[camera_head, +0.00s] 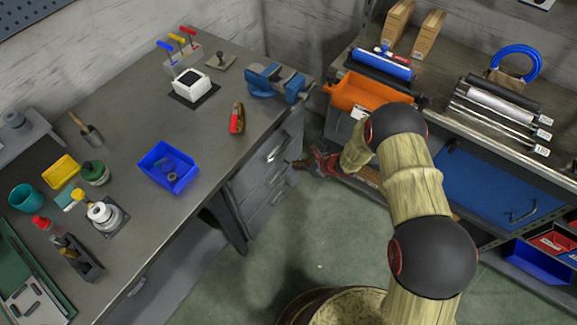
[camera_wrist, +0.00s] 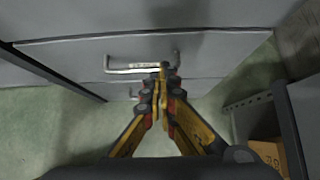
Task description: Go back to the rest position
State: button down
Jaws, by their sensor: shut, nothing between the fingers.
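My gripper (camera_wrist: 160,72) is shut and empty in the wrist view. Its fingertips point toward a grey drawer front with a silver bar handle (camera_wrist: 120,68), and the tips overlap the handle in the picture. I cannot tell whether they touch it. In the head view my gripper (camera_head: 300,164) is small and partly dark, beside the drawers (camera_head: 268,165) under the workbench.
The workbench (camera_head: 120,135) carries a blue bin (camera_head: 168,168), a blue vise (camera_head: 277,84) and a white box (camera_head: 191,86). At right a shelf holds an orange bin (camera_head: 362,93) and rolls. Green floor (camera_head: 330,235) is clear between them.

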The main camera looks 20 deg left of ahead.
jog(key=p+v, duration=0.1)
jog(key=v, duration=0.5)
jog(key=shift+s+d+p, duration=0.2)
jog(key=shift+d+p, duration=0.1)
jog(key=shift+p, duration=0.05)
jog(key=shift+r, duration=0.1)
jog(key=s+n+g, duration=0.2)
jog(key=s+n, duration=0.2)
jog(key=s, duration=0.3)
jog(key=s+d+r+n+g, duration=0.2)
jog(key=s+r+n+g, duration=0.1)
jog(key=s+r+n, duration=0.35)
jog(key=s+d+r+n+t+h, duration=0.2)
jog(key=s+d+r, duration=0.3)
jog(key=r, duration=0.8)
jog(key=s+d+r+n+t+h, duration=0.3)
jog(key=s+d+r+n, duration=0.2)
jog(key=d+r, duration=0.7)
jog(key=s+d+r+n+t+h, duration=0.2)
jog(key=s+d+r, duration=0.4)
jog(key=r, duration=1)
jog(key=shift+s+d+r+n+t+h, duration=0.15)
jog(key=shift+s+d+n+t+h, duration=0.15)
jog(key=shift+d+n+h, duration=0.65)
